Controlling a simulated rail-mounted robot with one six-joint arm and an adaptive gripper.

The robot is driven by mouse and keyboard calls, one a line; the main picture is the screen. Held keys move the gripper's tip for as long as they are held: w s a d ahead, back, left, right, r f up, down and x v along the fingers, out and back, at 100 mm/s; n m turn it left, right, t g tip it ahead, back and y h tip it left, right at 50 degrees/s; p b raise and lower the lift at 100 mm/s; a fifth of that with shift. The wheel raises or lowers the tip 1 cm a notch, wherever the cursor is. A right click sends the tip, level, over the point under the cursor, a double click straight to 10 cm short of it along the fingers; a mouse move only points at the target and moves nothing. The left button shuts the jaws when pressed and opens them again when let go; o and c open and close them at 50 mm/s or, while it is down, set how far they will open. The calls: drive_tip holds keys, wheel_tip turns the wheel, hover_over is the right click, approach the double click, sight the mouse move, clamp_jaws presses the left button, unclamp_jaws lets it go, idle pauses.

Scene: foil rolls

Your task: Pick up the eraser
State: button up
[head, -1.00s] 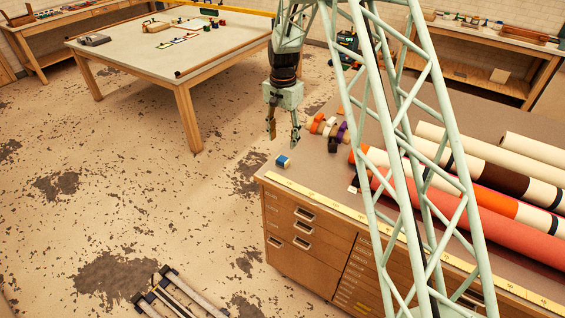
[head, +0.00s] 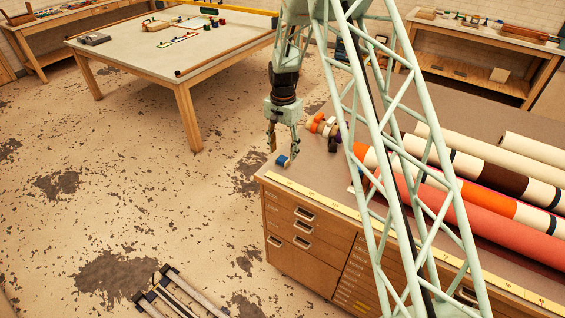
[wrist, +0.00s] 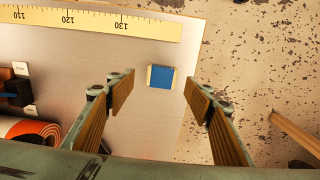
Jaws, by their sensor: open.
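The eraser (head: 283,161) is a small block with a blue band and pale ends. It lies on the cabinet top near its left corner. In the wrist view the eraser (wrist: 160,77) shows between and beyond my two fingertips, close to the edge of the top. My gripper (head: 282,150) points down just over the eraser, with its fingers apart. In the wrist view my gripper (wrist: 160,84) is open and empty, with a wood-coloured pad on each finger. I cannot tell the exact height between the fingertips and the eraser.
A yellow ruler strip (wrist: 90,22) runs along the cabinet's front edge. Several small coloured rolls (head: 322,126) stand behind the eraser. Large rolls (head: 480,195) lie on the right of the top. Beyond the edge is open floor (head: 150,200). A pale table (head: 215,45) stands behind.

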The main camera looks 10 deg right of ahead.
sight(283, 158)
drive_tip(key=shift+f, duration=0.15)
drive_tip(key=shift+w+f+p, duration=0.15)
drive_tip(key=shift+f+p, duration=0.5)
drive_tip(key=shift+f, duration=1.8)
drive_tip(key=shift+c, duration=0.5)
drive_tip(key=c, duration=0.9)
drive_tip(key=shift+r, duration=0.2)
drive_tip(key=shift+r+b, duration=0.45)
drive_tip(key=shift+r, duration=1.15)
drive_tip(key=s+b, duration=0.1)
drive_tip(key=s, duration=0.4)
drive_tip(key=s+r+b, duration=0.1)
drive_tip(key=s, duration=1)
drive_tip(key=shift+r+b, duration=0.2)
drive_tip(key=shift+b, duration=0.2)
